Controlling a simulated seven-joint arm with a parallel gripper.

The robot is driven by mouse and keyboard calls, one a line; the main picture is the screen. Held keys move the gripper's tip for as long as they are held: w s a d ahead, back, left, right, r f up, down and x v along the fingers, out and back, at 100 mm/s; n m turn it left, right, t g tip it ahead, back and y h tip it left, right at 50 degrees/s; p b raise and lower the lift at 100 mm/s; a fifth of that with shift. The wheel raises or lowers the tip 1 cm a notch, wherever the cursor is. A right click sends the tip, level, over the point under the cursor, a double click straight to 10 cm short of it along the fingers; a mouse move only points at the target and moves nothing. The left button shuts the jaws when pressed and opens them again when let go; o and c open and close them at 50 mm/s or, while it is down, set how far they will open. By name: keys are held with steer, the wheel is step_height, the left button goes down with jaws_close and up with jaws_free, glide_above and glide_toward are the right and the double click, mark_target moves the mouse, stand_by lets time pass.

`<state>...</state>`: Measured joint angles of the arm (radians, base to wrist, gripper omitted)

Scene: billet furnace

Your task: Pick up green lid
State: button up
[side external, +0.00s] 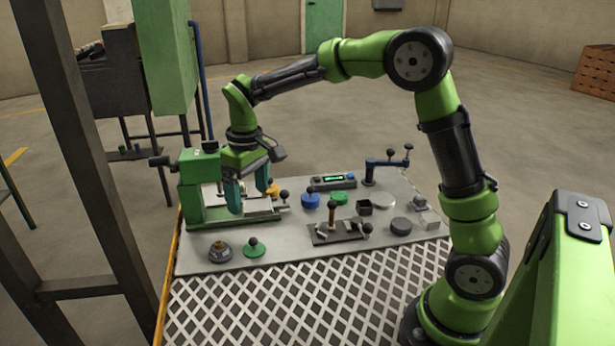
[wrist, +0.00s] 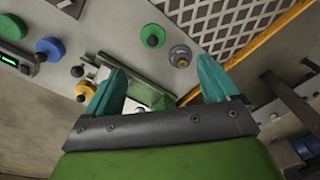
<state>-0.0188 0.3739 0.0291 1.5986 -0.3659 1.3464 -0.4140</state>
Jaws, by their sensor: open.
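A flat green lid (side external: 254,249) with a black ball knob lies on the front left of the grey table top. In the wrist view the green lid (wrist: 153,36) shows near the top centre, beyond the fingertips. A second green disc (side external: 339,198) lies at the back, beside a blue knobbed disc (side external: 310,200); it also shows at the upper left of the wrist view (wrist: 12,27). My gripper (side external: 249,192) has two teal fingers spread apart, with nothing seen between them. It hangs over the green vise-like machine, behind and above the green lid. The wrist view also shows my gripper (wrist: 162,70).
The green machine (side external: 192,190) stands close under my gripper. A dark round part with a knob (side external: 221,251) lies left of the lid. A lever fixture (side external: 340,230) stands to its right. White lattice (side external: 300,300) covers the front; a dark post (side external: 95,150) rises at left.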

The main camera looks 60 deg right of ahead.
steer(key=w+r+n, duration=0.1)
steer(key=w, duration=0.1)
glide_toward(252, 238)
steer(key=f, duration=0.3)
steer(key=a+f, duration=0.1)
steer(key=f, duration=0.1)
steer(key=shift+w, duration=0.1)
steer(key=shift+w+d+f, duration=0.1)
steer(key=shift+d+f, duration=0.15)
steer(key=shift+f, duration=1.2)
steer(key=shift+d+f, duration=0.2)
steer(key=shift+f, duration=1.3)
steer(key=c, duration=1.1)
steer(key=shift+r, duration=0.2)
steer(key=shift+c, duration=0.2)
